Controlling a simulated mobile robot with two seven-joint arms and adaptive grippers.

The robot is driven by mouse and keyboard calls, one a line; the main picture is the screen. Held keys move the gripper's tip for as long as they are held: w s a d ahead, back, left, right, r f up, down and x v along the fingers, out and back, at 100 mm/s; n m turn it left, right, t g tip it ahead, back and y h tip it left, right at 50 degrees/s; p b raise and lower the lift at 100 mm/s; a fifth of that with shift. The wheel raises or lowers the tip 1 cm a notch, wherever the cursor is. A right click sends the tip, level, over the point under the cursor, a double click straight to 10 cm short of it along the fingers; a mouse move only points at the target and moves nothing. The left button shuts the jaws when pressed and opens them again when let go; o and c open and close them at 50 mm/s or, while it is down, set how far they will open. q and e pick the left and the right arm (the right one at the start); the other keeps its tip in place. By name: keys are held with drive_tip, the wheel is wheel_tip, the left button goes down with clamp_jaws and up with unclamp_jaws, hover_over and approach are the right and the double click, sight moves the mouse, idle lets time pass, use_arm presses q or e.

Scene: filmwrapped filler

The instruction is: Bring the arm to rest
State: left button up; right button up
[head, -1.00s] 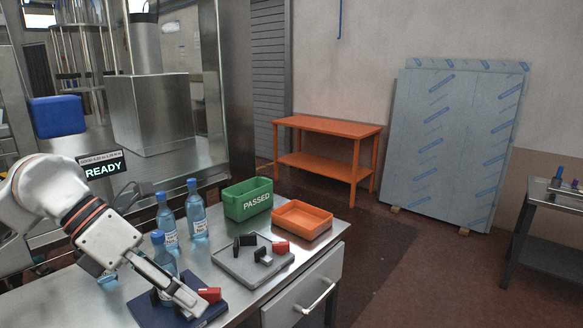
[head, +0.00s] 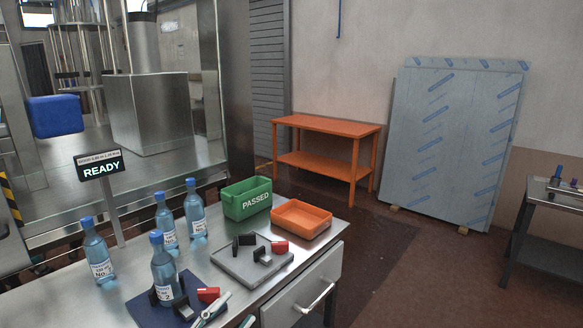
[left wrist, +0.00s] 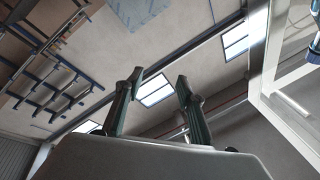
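My left gripper (head: 237,308) shows only as two fingertips at the bottom edge of the head view, in front of the steel bench. The rest of that arm is out of the head view. In the left wrist view its two dark fingers (left wrist: 160,80) stand apart with nothing between them, against the wall and high windows. A blue-capped bottle (head: 164,272) stands upright in the black and red clamp on the dark blue pad (head: 150,317), apart from the gripper. My right gripper is in neither view.
Several more bottles, including one at the left (head: 97,252), stand on the bench (head: 240,291). A grey plate (head: 235,262) with a clamp, a green PASSED bin (head: 246,199) and an orange tray (head: 302,219) lie to the right. The READY sign (head: 100,167) stands behind.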

use_arm(q)
drive_tip(key=s+a+f+n+g+y, duration=0.1)
drive_tip(key=s+a+f+n+y, duration=0.15)
drive_tip(key=f, duration=0.35)
drive_tip(key=s+a+f+n+y, duration=0.1)
drive_tip(key=f+n+y, duration=0.15)
drive_tip(key=f, duration=0.35)
drive_tip(key=s+a+f+n+g+y, duration=0.1)
drive_tip(key=s+a+f+n+y, duration=0.15)
drive_tip(key=f, duration=0.35)
drive_tip(key=s+a+f+n+g+y, duration=0.2)
drive_tip(key=s+f+n+g, duration=0.2)
drive_tip(key=s+f, duration=0.6)
wheel_tip(320, 180, down, 3)
drive_tip(key=shift+s+f, duration=0.1)
drive_tip(key=shift+s, duration=0.2)
drive_tip(key=shift+a, duration=0.1)
